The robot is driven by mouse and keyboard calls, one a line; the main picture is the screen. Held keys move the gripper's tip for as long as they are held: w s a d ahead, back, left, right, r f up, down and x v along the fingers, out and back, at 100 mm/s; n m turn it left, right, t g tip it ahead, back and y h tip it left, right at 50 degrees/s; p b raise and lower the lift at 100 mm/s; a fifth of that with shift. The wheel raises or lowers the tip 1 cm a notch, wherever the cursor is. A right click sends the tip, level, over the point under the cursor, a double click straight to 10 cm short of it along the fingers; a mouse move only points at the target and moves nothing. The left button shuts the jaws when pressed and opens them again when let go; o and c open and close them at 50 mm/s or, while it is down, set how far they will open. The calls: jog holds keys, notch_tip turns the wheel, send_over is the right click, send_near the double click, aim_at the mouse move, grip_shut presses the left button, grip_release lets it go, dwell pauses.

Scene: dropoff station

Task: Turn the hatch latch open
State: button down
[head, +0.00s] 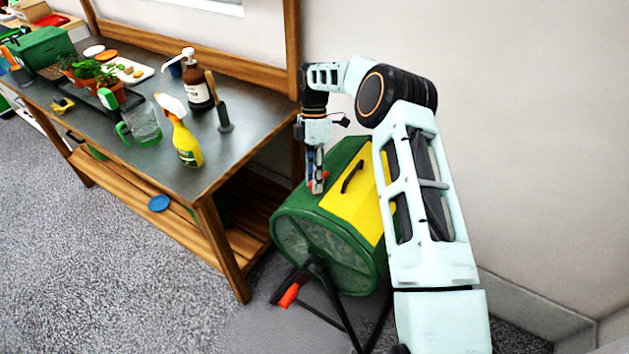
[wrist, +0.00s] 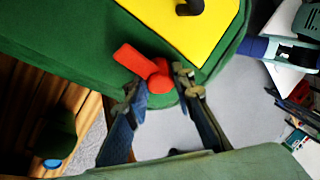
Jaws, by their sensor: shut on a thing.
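A green drum (head: 290,218) on a dark stand has a yellow hatch (head: 349,205) with a black handle (head: 352,176). In the wrist view, the red latch (wrist: 137,64) sits on the green body beside the edge of the yellow hatch (wrist: 175,28). Its arm points to the upper left, roughly along that edge, and does not cross the hatch. The hatch lies flat and closed. My gripper (wrist: 160,88) is shut on the latch's round end, a finger on each side. In the head view, my gripper (head: 317,186) reaches down to the drum's top and partly hides the latch.
A workbench (head: 240,150) stands left of the drum, with a yellow spray bottle (head: 185,142), a brown pump bottle (head: 198,92) and plants on it. The wall is close behind and to the right. A black crank with a red grip (head: 289,295) sticks out in front.

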jog(key=shift+n, duration=0.6)
jog(key=c, duration=1.7)
grip_release()
jog(key=shift+o, duration=0.2)
jog(key=v, duration=0.7)
jog(key=shift+w+r, duration=0.2)
jog(key=shift+w, duration=0.1)
